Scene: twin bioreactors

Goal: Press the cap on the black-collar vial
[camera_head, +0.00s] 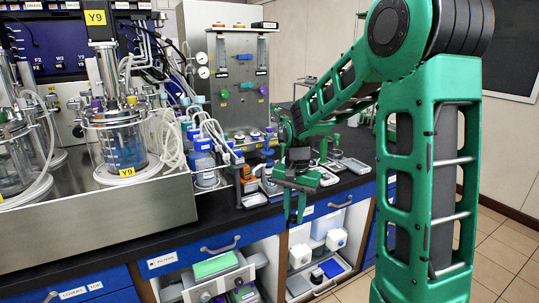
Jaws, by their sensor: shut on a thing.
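My gripper (293,201) hangs at the end of the green arm, low over the front edge of the dark bench. Its fingers point down. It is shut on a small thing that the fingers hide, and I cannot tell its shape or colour. Just left of it stands a group of small stands and vials (268,180) with blue and orange parts. I cannot make out which vial has the black collar, or any loose cap. I cannot tell whether the gripper touches anything there.
Grey trays (352,165) lie to the right. Blue drawers (200,252) and open shelves are below.

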